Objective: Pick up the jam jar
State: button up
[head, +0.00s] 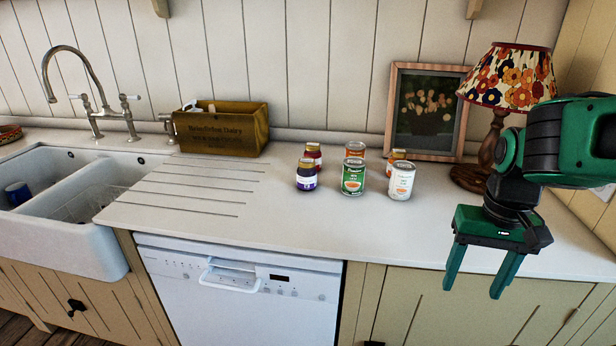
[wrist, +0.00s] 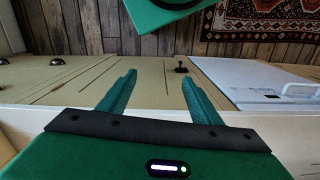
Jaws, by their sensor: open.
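Several small jars and cans stand in a group on the counter in the head view. A dark purple jar with a gold lid (head: 306,178) stands at the front left. A red jar with a gold lid (head: 313,156) stands behind it. Both look like jam jars; their labels are too small to read. My gripper (head: 476,287) is open and empty, pointing down in front of the counter's front edge, to the right of the group. In the wrist view my gripper (wrist: 150,88) shows its fingers apart with nothing between them; no jar shows there.
A green can (head: 353,177) and a white can (head: 401,181) stand right of the purple jar, with orange-labelled containers (head: 356,150) behind. A lamp (head: 508,78), picture frame (head: 390,112), wooden box (head: 222,129) and sink (head: 75,215) surround the worktop. The counter front is clear.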

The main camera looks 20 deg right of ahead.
aim_at(312, 165)
jog(key=shift+o, duration=0.2)
jog(key=shift+w, duration=0.1)
